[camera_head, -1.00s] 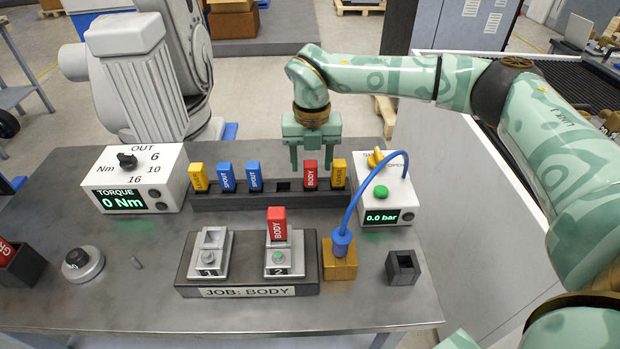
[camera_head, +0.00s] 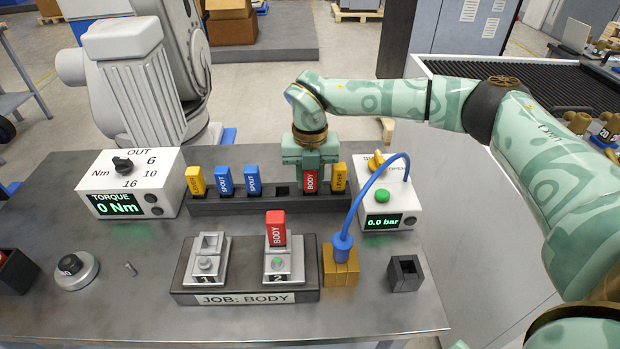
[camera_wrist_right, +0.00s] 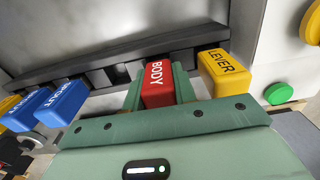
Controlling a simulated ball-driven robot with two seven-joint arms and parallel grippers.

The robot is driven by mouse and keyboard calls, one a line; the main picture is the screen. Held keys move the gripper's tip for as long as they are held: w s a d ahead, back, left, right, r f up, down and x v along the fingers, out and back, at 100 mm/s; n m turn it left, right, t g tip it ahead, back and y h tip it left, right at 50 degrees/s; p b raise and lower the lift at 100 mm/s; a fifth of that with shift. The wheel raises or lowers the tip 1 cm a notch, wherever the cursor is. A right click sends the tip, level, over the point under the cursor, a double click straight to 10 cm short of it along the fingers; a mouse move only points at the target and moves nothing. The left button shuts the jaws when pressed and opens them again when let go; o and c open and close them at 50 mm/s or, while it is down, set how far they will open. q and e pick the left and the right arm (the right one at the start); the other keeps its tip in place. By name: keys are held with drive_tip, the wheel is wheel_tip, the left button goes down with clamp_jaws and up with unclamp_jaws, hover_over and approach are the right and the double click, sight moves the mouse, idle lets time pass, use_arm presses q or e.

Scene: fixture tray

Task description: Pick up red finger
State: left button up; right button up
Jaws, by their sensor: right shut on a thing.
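A red finger marked BODY (camera_head: 310,182) stands in the dark rack (camera_head: 225,205) at the back of the table, between an empty slot and a yellow LEVER finger (camera_head: 338,178). My right gripper (camera_head: 310,174) is down over it with its jaws shut on its two sides. The right wrist view shows the red finger (camera_wrist_right: 158,84) between the green jaws, its lower end hidden. Another red BODY finger (camera_head: 276,229) stands upright in station 2 of the JOB: BODY fixture (camera_head: 246,296). My left gripper is not in view.
Two blue SPOUT fingers (camera_head: 223,181) and a yellow finger (camera_head: 196,181) stand left in the rack. A torque box (camera_head: 130,183) is at left. A pressure box (camera_head: 392,206) with a blue hose (camera_head: 357,195) stands close right. Station 1 (camera_head: 208,262) has no finger.

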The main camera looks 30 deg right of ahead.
wheel_tip(320, 180, up, 3)
drive_tip(key=shift+w+p, duration=0.1)
drive_tip(key=shift+p, duration=0.4)
drive_tip(key=s+a+r+p, duration=0.3)
drive_tip(key=s+r, duration=0.7)
drive_tip(key=s, duration=0.3)
drive_tip(key=shift+s, duration=0.4)
